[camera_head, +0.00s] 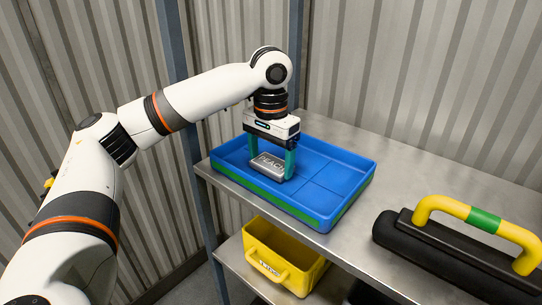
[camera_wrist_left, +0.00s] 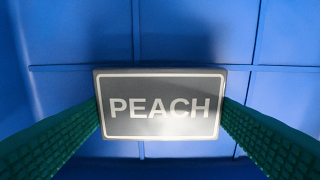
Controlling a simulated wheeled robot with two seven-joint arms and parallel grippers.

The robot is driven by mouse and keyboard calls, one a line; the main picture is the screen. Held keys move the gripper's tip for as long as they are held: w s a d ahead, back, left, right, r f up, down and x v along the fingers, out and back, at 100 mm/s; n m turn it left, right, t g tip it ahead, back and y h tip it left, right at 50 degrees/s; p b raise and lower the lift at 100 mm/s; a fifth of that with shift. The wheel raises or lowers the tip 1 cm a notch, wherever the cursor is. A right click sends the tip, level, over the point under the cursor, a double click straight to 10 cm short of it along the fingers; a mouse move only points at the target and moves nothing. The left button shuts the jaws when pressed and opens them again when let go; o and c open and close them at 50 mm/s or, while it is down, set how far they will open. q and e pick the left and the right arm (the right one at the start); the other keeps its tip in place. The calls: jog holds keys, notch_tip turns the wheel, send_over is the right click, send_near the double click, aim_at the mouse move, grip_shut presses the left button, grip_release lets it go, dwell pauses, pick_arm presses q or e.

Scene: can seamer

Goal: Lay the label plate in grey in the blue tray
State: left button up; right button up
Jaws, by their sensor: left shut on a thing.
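The grey label plate (camera_head: 267,166) reads "PEACH" in white letters inside a white border. It also fills the middle of the left wrist view (camera_wrist_left: 160,104). My left gripper (camera_head: 271,167) points down and is shut on the plate, one green finger at each end. The plate is over the left part of the blue tray (camera_head: 345,168); whether it touches the tray floor I cannot tell. The tray floor (camera_wrist_left: 200,35), divided by thin lines, shows behind the plate in the left wrist view. My right gripper is not in view.
The tray stands on a metal shelf top (camera_head: 400,165). A yellow bin (camera_head: 285,265) is on the lower shelf. A black case with a yellow and green handle (camera_head: 478,219) lies at the right. The right part of the tray is bare.

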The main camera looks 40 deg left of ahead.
aim_at(270, 164)
pick_arm(q)
jog(key=shift+s+f, duration=0.15)
jog(key=o, duration=0.9)
jog(key=shift+f, duration=0.15)
notch_tip(270, 164, up, 12)
jog(key=shift+r, duration=0.2)
